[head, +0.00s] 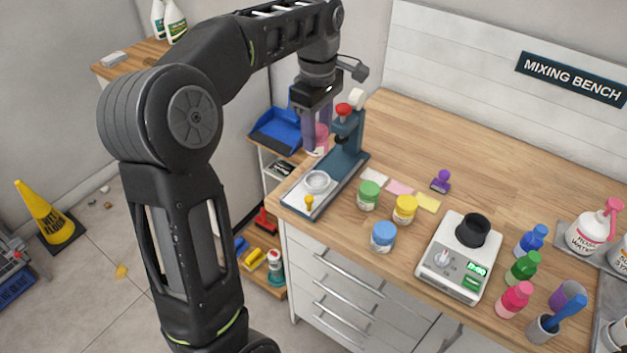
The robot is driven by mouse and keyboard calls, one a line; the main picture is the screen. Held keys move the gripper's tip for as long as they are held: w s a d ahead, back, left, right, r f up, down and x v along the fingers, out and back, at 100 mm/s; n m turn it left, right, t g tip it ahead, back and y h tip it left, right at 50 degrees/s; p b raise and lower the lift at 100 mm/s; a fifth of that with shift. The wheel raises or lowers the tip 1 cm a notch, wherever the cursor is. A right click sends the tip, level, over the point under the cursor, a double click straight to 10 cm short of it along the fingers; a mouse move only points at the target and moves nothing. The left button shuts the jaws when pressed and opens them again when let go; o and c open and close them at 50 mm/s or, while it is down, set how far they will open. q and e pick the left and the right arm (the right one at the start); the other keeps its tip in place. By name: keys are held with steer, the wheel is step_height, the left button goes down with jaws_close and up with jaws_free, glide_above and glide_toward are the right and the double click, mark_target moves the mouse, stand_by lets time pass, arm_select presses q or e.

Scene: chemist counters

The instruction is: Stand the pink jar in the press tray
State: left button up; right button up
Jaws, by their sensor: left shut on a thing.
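My left gripper (312,140) is shut on the pink jar (321,132), which shows between and beside the fingers, partly hidden by them. The jar is held up at the back left end of the bench, just left of the press column. The dark teal press (349,135) has a red knob on top. Its pale press tray (297,196) lies in front at the bench's left edge, with a white ring-shaped seat (317,181) and a yellow knob (309,201) on it. My right gripper is not in view.
Green (369,194), yellow (405,208) and blue (383,236) lidded jars stand right of the press. A scale (459,258) with a black cup, several bottles and a mortar-like cup stand further right. A blue dustpan (276,131) lies on a shelf left.

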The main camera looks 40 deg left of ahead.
arm_select(q)
steer(key=shift+w+f, duration=0.1)
steer(key=shift+f, duration=3.05)
step_height(320, 180, down, 4)
steer(key=shift+r, duration=0.2)
steer(key=shift+f, duration=0.1)
steer(key=shift+f, duration=0.1)
steer(key=shift+f, duration=0.25)
steer(key=o, duration=1.3)
steer(key=shift+o, duration=0.2)
steer(key=shift+r, duration=0.15)
